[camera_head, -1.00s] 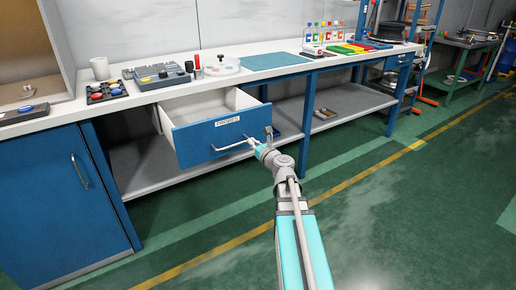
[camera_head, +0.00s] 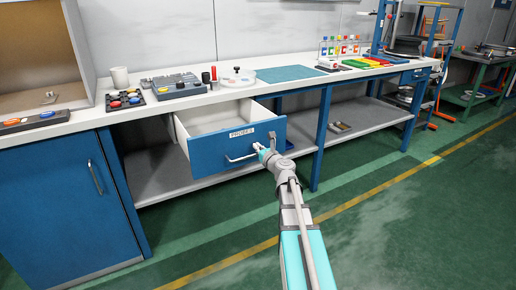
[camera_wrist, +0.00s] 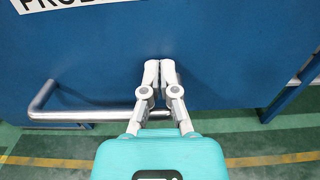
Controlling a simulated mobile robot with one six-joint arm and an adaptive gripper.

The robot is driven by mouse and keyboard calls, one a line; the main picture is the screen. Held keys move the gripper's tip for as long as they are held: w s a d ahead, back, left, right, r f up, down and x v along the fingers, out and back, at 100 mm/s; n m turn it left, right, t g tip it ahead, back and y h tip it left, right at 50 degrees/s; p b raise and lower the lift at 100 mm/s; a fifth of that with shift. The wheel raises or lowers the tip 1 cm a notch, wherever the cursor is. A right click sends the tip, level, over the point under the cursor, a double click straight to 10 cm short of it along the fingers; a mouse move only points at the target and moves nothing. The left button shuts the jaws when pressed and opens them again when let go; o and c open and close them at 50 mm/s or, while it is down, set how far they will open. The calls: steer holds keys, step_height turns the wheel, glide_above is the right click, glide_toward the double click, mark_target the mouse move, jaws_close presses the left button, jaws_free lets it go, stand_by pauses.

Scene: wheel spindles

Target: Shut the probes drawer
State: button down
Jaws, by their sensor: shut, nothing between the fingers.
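The probes drawer (camera_head: 215,154) has a blue front with a white PROBES label (camera_head: 241,133) and a bar handle (camera_head: 238,158). It is pulled out from under the bench, and its pale inside shows from above. In the wrist view the drawer front (camera_wrist: 220,50) fills most of the picture. My gripper (camera_wrist: 160,64) is shut and empty, its fingertips at the blue front near the right end of the handle (camera_wrist: 85,115). I cannot tell for sure whether the tips touch the front. My gripper (camera_head: 258,148) also shows in the head view, at the right part of the drawer front.
The green floor in front is clear.

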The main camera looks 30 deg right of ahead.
steer(key=w, duration=2.9)
steer(key=shift+w+a, duration=0.15)
steer(key=shift+a, duration=0.25)
steer(key=shift+w, duration=0.3)
steer(key=shift+w+r, duration=0.1)
steer(key=shift+w, duration=0.05)
steer(key=shift+s+a, duration=0.1)
steer(key=shift+s, duration=0.55)
steer(key=s, duration=1.3)
steer(key=shift+s+d, duration=0.35)
steer(key=shift+a, duration=0.1)
